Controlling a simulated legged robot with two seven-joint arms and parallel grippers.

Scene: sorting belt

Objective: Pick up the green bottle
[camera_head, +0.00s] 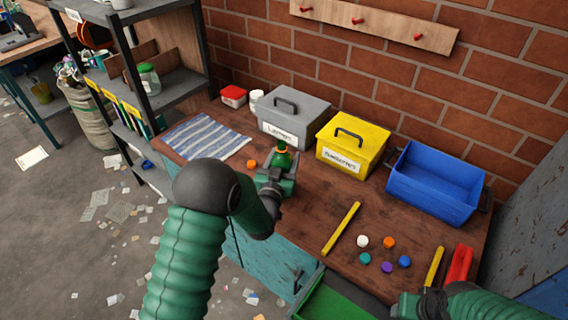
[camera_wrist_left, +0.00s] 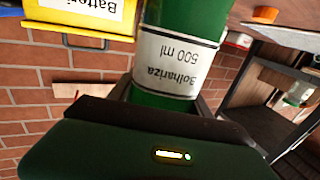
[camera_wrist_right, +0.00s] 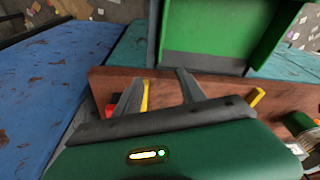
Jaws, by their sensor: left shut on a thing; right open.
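My right gripper (camera_head: 412,304) is at the front right edge of the bench. In the right wrist view it (camera_wrist_right: 158,84) is open and empty.
A grey lidded box (camera_head: 291,117), a yellow lidded box (camera_head: 352,144) and an open blue bin (camera_head: 437,179) line the back. Several coloured caps (camera_head: 387,267) lie between two yellow strips (camera_head: 342,228). A striped cloth (camera_head: 205,137) lies left. A green drawer (camera_head: 335,302) stands open in front.

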